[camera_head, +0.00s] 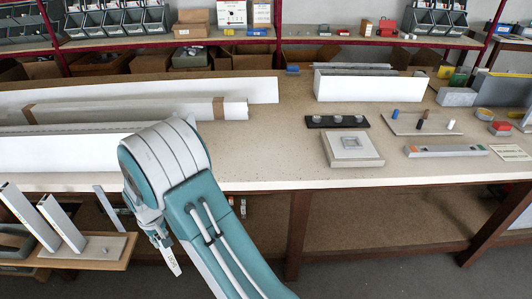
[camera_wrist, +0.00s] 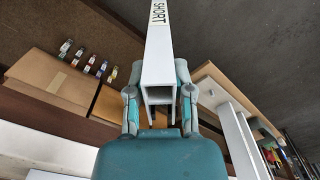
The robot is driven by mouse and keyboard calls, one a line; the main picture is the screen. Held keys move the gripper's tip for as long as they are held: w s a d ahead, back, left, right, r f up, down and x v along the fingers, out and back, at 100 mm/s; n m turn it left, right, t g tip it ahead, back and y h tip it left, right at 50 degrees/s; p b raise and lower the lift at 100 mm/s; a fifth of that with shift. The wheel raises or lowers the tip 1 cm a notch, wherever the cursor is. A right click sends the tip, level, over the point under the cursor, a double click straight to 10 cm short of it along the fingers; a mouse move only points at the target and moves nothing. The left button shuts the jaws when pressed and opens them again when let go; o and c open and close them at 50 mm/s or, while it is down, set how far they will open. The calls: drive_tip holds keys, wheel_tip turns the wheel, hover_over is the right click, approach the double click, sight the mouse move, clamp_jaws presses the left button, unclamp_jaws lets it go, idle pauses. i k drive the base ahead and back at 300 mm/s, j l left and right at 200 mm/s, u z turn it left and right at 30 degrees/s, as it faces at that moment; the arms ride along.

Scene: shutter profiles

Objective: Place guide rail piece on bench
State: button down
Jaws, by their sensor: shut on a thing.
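My gripper (camera_wrist: 159,76) is shut on a white guide rail piece (camera_wrist: 158,45), a channel-shaped profile with a black "SHORT" label. In the wrist view its open channel end lies between the two teal fingers and its length runs away to the top edge. In the head view my gripper (camera_head: 156,234) is at the lower left, in front of the bench edge and below the top. The piece (camera_head: 173,263) hangs below it, tilted, with its label showing; part of it is hidden by my arm. The bench (camera_head: 265,150) has a tan top.
White profiles (camera_head: 60,222) stand on a low wooden stand (camera_head: 92,256) left of my gripper. Long white profiles (camera_head: 150,92) cover the bench's left. A square plate (camera_head: 352,148), black holder (camera_head: 337,121) and grey bar (camera_head: 447,151) lie right. The bench's middle is clear.

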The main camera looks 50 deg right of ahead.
sight(242, 155)
drive_tip(key=j+z, duration=0.15)
drive_tip(key=z, duration=0.2)
drive_tip(key=i+j+z, duration=0.1)
drive_tip(key=z, duration=0.25)
drive_tip(key=j+z, duration=0.35)
drive_tip(key=i+l, duration=0.05)
drive_tip(key=l, duration=0.05)
